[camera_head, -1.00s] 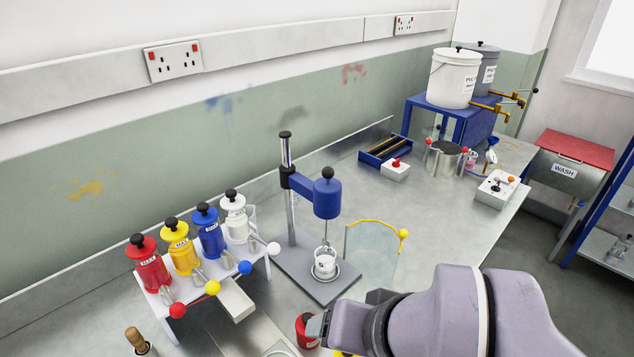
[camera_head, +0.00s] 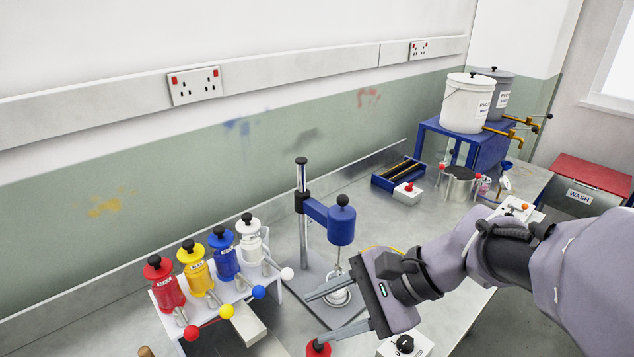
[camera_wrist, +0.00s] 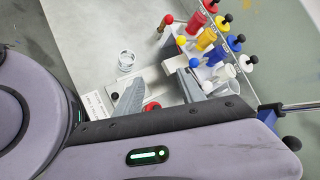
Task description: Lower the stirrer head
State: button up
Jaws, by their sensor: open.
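The stirrer stands mid-bench: a blue head (camera_head: 341,224) with a black knob (camera_head: 343,200) on top, on an arm from a chrome post (camera_head: 302,178). The head is raised, and its thin rod hangs above a grey base plate (camera_head: 300,275). A pale cup (camera_head: 338,297) sits on the base, partly hidden by my gripper. My gripper (camera_head: 312,320) is open and empty, in front of and below the head, its fingers pointing left. In the wrist view my gripper (camera_wrist: 158,90) has nothing between its fingers; the post (camera_wrist: 302,105) shows at the right edge.
A rack of red, yellow, blue and white bottles (camera_head: 168,286) with ball-ended levers stands left of the stirrer. A clear beaker (camera_wrist: 126,60) shows in the wrist view. A blue tray (camera_head: 398,174) lies behind.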

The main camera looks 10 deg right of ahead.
jog(key=w+d+r+m+t+y+p, duration=0.1)
jog(key=w+d+r+m+t+y, duration=0.2)
jog(key=w+d+m+t, duration=1.1)
jog(key=n+g+b, duration=0.2)
jog(key=g, duration=0.2)
send_over(328, 227)
jog(key=w, duration=0.3)
jog(key=shift+s+d, duration=0.15)
jog(key=shift+d, duration=0.3)
grip_shut()
